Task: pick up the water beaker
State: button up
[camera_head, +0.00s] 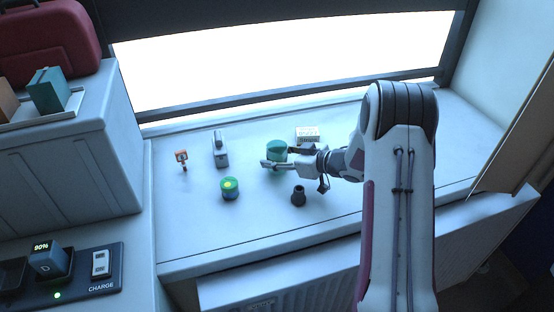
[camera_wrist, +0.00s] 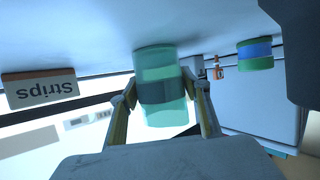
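The water beaker (camera_head: 277,147) is a translucent teal cylinder standing on the pale counter. In the wrist view the beaker (camera_wrist: 162,100) is between the two fingers, with a darker band across its middle. My gripper (camera_head: 274,163) reaches in from the right at the beaker's height. In the wrist view my gripper (camera_wrist: 161,88) has one finger on each side of the beaker, its tips very near or against the walls. I cannot tell whether they press on it. The beaker's base appears to be on the counter.
A Strips box (camera_head: 307,134) stands behind the beaker. A grey device (camera_head: 221,150) and an orange-and-white item (camera_head: 182,158) stand left. The counter's front left is clear.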

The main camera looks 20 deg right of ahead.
jog(key=c, duration=0.6)
jog(key=shift+r, duration=0.35)
jog(key=shift+r, duration=4.5)
jog(key=shift+r, duration=0.15)
